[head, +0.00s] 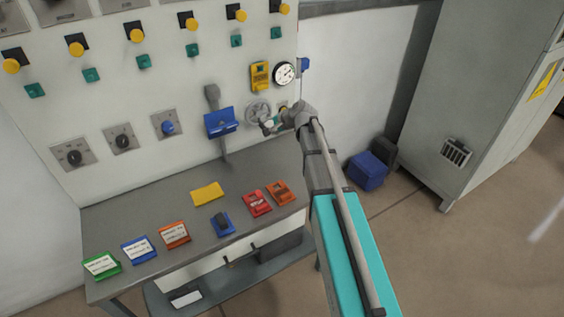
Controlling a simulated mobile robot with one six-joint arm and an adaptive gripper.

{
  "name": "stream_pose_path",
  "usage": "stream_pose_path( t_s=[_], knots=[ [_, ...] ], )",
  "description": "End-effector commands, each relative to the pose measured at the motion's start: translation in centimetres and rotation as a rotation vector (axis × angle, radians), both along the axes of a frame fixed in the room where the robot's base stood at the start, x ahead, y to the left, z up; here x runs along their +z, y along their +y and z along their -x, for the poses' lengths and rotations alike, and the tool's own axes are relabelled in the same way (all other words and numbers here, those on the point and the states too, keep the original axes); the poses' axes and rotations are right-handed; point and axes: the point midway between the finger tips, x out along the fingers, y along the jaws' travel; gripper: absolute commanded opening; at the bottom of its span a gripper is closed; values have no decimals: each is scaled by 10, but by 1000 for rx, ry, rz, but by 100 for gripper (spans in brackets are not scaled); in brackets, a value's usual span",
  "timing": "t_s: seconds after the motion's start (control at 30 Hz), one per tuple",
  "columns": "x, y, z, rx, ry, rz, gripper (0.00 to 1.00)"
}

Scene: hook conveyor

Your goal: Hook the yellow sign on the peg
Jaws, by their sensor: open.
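A yellow sign (260,76) with darker markings is upright against the wall panel, left of the round gauge. Any peg behind it is hidden or too small to make out. A plain yellow plate (207,194) lies flat on the grey bench. My gripper (268,126) is open in front of the panel, below the yellow sign and apart from it. It overlaps the grey handwheel in the picture; whether it touches the wheel I cannot tell. I see nothing held in it.
The bench (130,220) bears green, blue and orange labelled stands, a blue holder (222,223), and red (257,203) and orange (280,192) tags. A blue tray-like thing (221,122), a handwheel (257,112) and a gauge (284,73) are on the panel. A cabinet (480,90) stands right.

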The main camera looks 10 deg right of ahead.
Motion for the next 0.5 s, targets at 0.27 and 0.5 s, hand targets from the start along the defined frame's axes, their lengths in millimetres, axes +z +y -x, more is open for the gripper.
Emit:
stream_pose_path(
  t_s=[0.27,0.5],
  knots=[
    [-28,3,27,98,144,127,62],
    [-49,-1,53,168,266,253,62]
  ],
)
